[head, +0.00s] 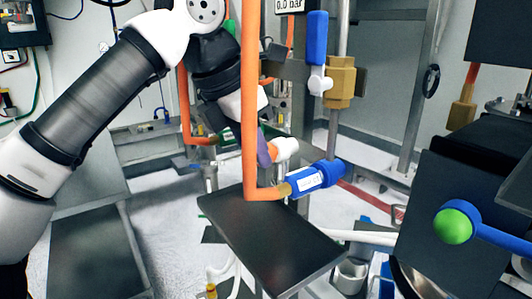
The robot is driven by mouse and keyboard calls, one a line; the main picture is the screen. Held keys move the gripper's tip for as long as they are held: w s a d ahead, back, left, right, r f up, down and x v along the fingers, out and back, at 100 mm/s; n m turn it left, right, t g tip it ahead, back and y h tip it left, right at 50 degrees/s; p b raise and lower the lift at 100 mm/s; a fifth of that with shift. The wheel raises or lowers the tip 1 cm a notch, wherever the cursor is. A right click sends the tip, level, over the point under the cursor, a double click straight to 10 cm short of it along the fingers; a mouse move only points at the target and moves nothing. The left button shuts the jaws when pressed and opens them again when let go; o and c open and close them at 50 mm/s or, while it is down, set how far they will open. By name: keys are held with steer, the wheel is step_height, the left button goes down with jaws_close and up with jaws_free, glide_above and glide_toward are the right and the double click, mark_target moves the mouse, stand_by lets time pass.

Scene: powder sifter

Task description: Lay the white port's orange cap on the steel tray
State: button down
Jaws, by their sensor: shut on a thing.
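My gripper (265,148) is at the centre, partly hidden behind an upright orange pipe, and its jaws are shut on the small orange cap (273,152). The cap sits right beside the rounded end of the white port (287,148); I cannot tell whether they still touch. A flat dark tray (285,256), which looks like the steel tray, lies below and in front of the gripper. Its visible top is bare.
The orange pipe (250,90) drops in front of my gripper to the tray's back edge. A blue-handled brass valve (340,82) stands at upper right. A dark box with a green knob (453,226) is at right.

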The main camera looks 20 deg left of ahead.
steer(key=shift+s+a, duration=0.1)
steer(key=shift+s+a, duration=0.65)
steer(key=shift+s, duration=0.15)
steer(key=shift+s+a, duration=0.6)
steer(key=shift+s, duration=0.2)
